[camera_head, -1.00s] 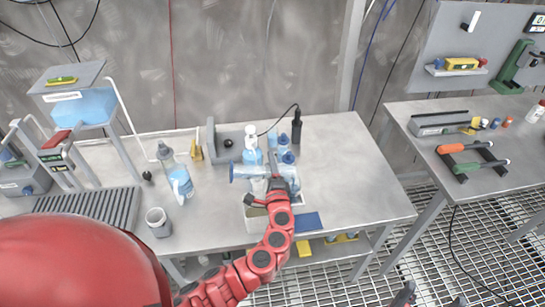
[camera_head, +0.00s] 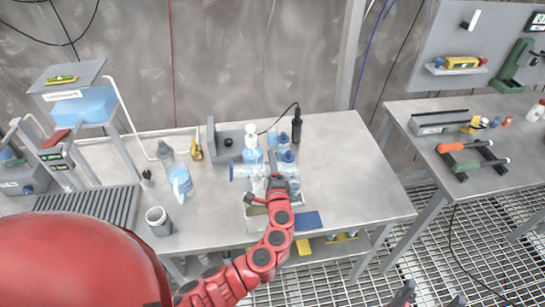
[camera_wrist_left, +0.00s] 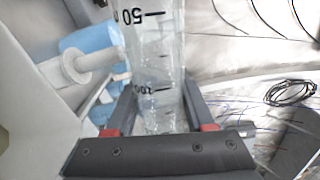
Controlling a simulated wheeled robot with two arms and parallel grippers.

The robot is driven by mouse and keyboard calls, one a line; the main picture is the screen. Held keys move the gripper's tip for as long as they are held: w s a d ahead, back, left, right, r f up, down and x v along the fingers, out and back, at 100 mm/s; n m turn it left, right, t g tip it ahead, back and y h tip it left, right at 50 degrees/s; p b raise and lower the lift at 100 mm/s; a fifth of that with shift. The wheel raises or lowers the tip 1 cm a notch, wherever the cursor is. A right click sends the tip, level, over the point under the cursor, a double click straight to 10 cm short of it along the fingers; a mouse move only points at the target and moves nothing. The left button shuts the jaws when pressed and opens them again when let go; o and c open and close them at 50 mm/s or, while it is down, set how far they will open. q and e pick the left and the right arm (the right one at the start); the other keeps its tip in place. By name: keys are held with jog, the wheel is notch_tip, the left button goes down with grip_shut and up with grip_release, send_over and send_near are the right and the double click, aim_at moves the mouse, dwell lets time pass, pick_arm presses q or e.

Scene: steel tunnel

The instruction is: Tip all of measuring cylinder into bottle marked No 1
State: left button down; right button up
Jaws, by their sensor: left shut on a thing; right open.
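The measuring cylinder (camera_head: 242,171) lies nearly level in the head view, its foot at the left and its other end towards the bottles at the right. My left gripper (camera_head: 275,184) is shut on it. In the left wrist view the clear cylinder (camera_wrist_left: 155,60) shows 50 and 200 marks between the fingers (camera_wrist_left: 160,115). Clear bottles with blue caps (camera_head: 284,140) (camera_head: 288,157) stand close behind the gripper; a bottle with a white top (camera_head: 250,133) stands left of them. I cannot read which is No 1, nor see the cylinder's mouth. My right gripper (camera_head: 432,298) is open at the bottom edge.
A dark upright device (camera_head: 296,126) with a cable is behind the bottles. A blue pad (camera_head: 307,221) lies at the front. The bench's right part (camera_head: 355,180) is clear.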

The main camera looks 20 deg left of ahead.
dwell(0.4)
pick_arm(q)
jog(key=n+b, duration=0.1)
jog(key=b, duration=0.1)
jog(key=n+b, duration=0.1)
jog(key=b, duration=0.1)
jog(key=shift+s+a+f, duration=0.15)
jog(key=shift+a+f, duration=0.15)
jog(key=shift+f, duration=0.05)
jog(key=shift+r+n, duration=0.15)
jog(key=shift+n, duration=0.25)
notch_tip(320, 180, up, 3)
jog(key=n+b, duration=0.2)
jog(key=n, duration=0.1)
jog(key=shift+a+f, duration=0.1)
jog(key=shift+f, duration=0.1)
notch_tip(320, 180, up, 2)
jog(key=shift+r+n+b, duration=0.2)
jog(key=shift+n+b, duration=0.5)
jog(key=shift+n, duration=0.4)
